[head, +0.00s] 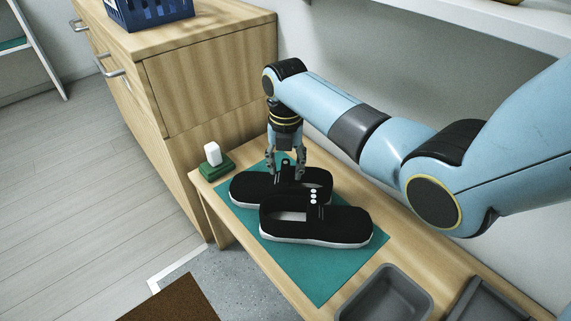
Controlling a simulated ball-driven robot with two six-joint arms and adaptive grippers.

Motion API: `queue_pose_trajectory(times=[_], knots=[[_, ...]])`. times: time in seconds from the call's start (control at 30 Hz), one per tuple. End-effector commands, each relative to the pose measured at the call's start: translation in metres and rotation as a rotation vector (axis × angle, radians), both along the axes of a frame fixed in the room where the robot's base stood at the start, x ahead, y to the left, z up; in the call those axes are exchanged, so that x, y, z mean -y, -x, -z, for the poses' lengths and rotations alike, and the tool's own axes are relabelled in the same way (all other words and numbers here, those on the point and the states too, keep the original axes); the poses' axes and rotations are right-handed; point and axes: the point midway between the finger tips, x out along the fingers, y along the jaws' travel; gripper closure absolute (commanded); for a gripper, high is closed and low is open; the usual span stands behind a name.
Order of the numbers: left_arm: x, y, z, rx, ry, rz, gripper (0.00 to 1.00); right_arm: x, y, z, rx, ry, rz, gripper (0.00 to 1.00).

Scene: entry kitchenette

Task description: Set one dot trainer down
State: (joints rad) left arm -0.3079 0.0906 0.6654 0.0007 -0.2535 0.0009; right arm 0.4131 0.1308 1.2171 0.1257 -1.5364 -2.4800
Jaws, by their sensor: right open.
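Two black trainers with white soles lie on a teal mat (318,283) on the low wooden bench. The nearer trainer (340,222) shows three white dots and lies flat on the mat. The farther trainer (252,187) lies just behind it, partly covered by the nearer one and by my gripper. Its dots I cannot make out clearly, so I cannot confirm it as the one dot trainer. My right gripper (286,166) points down over the farther trainer, with its fingers apart on either side of its upright black part. My left gripper is out of view.
A white block on a green base (221,168) stands at the bench's left end. Grey trays (386,294) sit at the near right. A wooden cabinet (210,80) with a blue basket (150,14) rises at the back left. A white shelf (480,22) hangs above my arm.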

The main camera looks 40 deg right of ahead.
Motion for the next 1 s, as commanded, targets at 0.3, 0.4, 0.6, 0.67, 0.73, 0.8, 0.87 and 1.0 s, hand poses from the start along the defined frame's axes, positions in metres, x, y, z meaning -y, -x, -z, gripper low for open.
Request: queue_pose_trajectory(times=[0.3, 0.4, 0.6, 0.67, 0.73, 0.8, 0.87, 1.0], knots=[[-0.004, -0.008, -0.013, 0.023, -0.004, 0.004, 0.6, 0.0, -0.001, -0.03, 0.004, 0.0, 0.0, 0.57], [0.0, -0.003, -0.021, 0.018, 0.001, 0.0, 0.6, 0.0, -0.001, -0.054, 0.005, 0.0, 0.0, 0.57], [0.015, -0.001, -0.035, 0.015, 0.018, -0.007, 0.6, 0.0, -0.001, -0.097, 0.004, 0.0, -0.001, 0.57], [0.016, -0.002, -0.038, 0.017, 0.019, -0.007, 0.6, 0.0, -0.001, -0.106, 0.004, 0.0, 0.0, 0.57], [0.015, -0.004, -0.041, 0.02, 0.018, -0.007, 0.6, 0.0, -0.001, -0.114, 0.002, 0.001, 0.0, 0.57], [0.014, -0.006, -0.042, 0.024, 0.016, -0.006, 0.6, 0.0, -0.001, -0.119, 0.001, 0.0, 0.0, 0.57], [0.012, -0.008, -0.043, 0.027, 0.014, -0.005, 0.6, 0.0, 0.0, -0.121, 0.0, 0.0, 0.0, 0.57], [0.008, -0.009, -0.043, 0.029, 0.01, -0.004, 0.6, 0.001, 0.0, -0.122, -0.001, 0.0, 0.0, 0.57]])
